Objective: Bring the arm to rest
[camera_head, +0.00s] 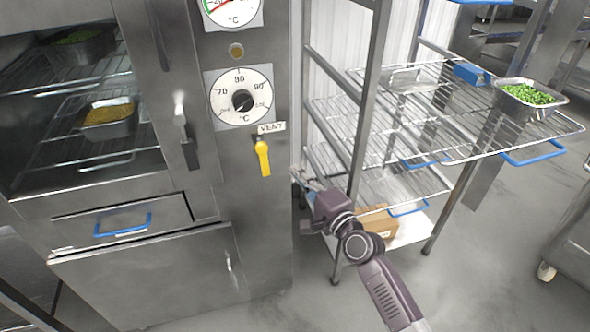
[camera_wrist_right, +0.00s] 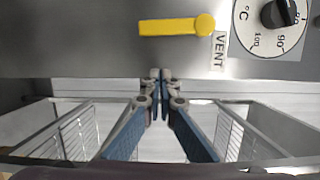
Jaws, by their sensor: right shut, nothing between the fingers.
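My right arm comes in from the bottom right of the head view. My right gripper (camera_head: 300,178) is in front of the gap between the steel oven cabinet (camera_head: 150,275) and the wire rack, just right of the yellow vent lever (camera_head: 263,157). In the right wrist view the gripper (camera_wrist_right: 160,75) has its fingertips together with nothing between them. The yellow lever (camera_wrist_right: 176,26) lies apart from the fingertips in that view. My left gripper is not in view.
A wire rack (camera_head: 430,150) with blue-handled shelves stands right of the oven, close to my right arm. A pan of green food (camera_head: 530,96) sits on its pulled-out shelf. Inside the oven is a pan of yellow food (camera_head: 108,115). A cardboard box (camera_head: 378,221) is low on the rack.

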